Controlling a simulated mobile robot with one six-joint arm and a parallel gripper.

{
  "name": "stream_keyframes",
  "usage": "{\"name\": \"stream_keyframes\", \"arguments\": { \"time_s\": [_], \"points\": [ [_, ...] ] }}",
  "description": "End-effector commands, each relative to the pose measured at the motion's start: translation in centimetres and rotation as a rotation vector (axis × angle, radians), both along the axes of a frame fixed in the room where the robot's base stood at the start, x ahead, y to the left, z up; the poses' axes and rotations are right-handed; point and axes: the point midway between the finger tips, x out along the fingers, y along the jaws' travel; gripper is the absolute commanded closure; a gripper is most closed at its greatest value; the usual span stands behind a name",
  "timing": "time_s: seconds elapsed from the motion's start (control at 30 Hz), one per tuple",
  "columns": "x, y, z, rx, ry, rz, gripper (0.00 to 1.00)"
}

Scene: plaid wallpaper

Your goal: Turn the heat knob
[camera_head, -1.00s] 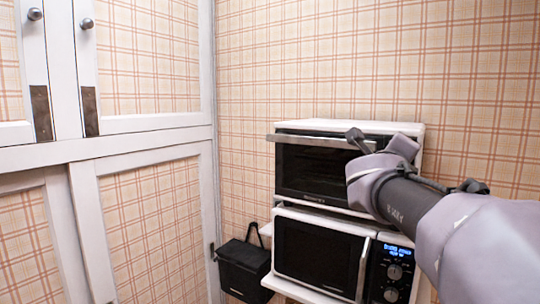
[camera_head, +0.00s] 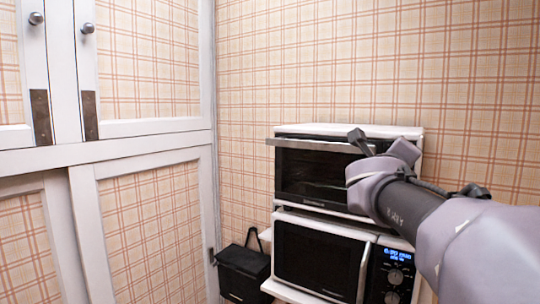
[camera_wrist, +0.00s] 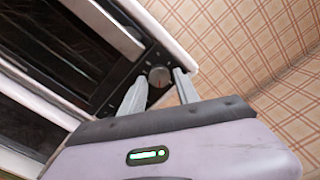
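A round grey knob (camera_wrist: 160,76) sits on the dark front panel of the upper oven in the wrist view. My gripper (camera_wrist: 159,84) is open, with one finger on each side of the knob in that picture. I cannot tell whether either finger touches it. The upper oven (camera_head: 310,170), with a dark glass door and a pale handle bar, stands against the wall in the head view. My arm covers the right part of its front there, so its knobs and my fingertips are hidden or unclear.
A microwave (camera_head: 318,256) with a lit blue display and its own knobs (camera_head: 395,277) stands below the oven. A black box-like bag (camera_head: 243,270) is to its left. White cupboard doors (camera_head: 140,128) fill the left side. Plaid wall (camera_wrist: 255,45) lies beside the oven.

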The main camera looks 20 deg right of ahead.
Motion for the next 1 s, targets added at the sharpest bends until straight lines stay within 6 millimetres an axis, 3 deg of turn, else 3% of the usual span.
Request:
{"name": "stream_keyframes", "arguments": {
  "time_s": [0.27,0.7,0.83,1.0],
  "points": [
    [-1.0,1.2,0.1,0.000,0.000,0.001,0.62],
    [-9.5,11.3,0.2,0.000,-0.001,0.007,0.62],
    [-10.8,12.8,0.1,0.001,-0.001,0.004,0.62],
    [-11.3,13.3,0.0,0.000,0.001,0.001,0.62]
  ]
}}
